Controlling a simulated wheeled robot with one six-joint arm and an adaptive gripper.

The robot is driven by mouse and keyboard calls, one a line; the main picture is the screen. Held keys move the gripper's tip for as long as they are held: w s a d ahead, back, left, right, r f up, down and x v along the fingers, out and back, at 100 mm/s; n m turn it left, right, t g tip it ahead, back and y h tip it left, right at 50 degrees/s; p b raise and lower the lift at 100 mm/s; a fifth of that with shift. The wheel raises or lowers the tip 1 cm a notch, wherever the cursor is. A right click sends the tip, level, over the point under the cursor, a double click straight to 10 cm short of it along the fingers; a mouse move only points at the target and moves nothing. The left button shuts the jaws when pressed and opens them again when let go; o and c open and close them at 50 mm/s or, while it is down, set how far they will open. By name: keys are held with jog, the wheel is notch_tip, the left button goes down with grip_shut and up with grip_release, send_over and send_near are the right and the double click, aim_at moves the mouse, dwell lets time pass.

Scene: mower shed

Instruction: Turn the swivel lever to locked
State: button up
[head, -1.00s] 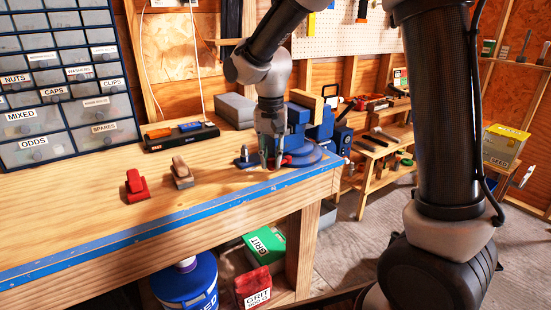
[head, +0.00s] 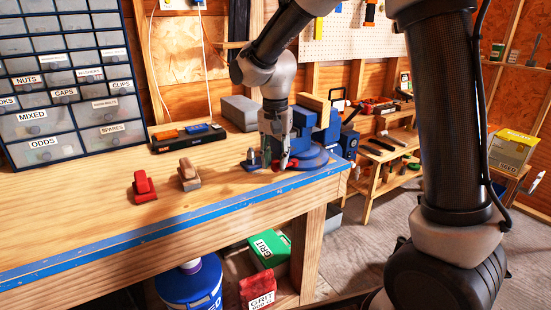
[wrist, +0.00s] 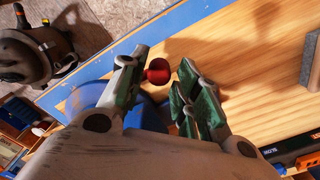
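The blue vise (head: 311,120) stands at the right end of the workbench, on a round blue swivel base (head: 312,159). A small red part (head: 292,164) shows low at the base beside my gripper. My gripper (head: 276,165) points down in front of the vise's left side. In the wrist view, a round red knob (wrist: 158,71), apparently the swivel lever's end, lies between the two fingers of my gripper (wrist: 161,66). The fingers are apart. The left finger is close to the knob, and a gap shows on the right. The lever's shaft is hidden, and its setting cannot be read.
A small blue part with an upright stud (head: 252,160) stands just left of my gripper. Red (head: 144,187) and tan (head: 188,175) clamp-like blocks sit farther left. A black tray (head: 187,137) and grey block (head: 240,112) lie behind. The blue bench edge (head: 200,218) runs in front.

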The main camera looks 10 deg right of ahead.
jog(key=shift+o, duration=0.2)
notch_tip(320, 180, up, 12)
dwell(0.5)
jog(key=s+d+n+t, duration=0.2)
jog(key=s+d, duration=0.8)
jog(key=s, duration=0.2)
jog(key=s+d+f+n+t, duration=0.1)
jog(key=s+d+n+t, duration=0.1)
jog(key=s+d, duration=0.8)
jog(key=shift+s+f+n, duration=0.3)
jog(key=shift+s+n, duration=0.5)
jog(key=shift+s, duration=0.35)
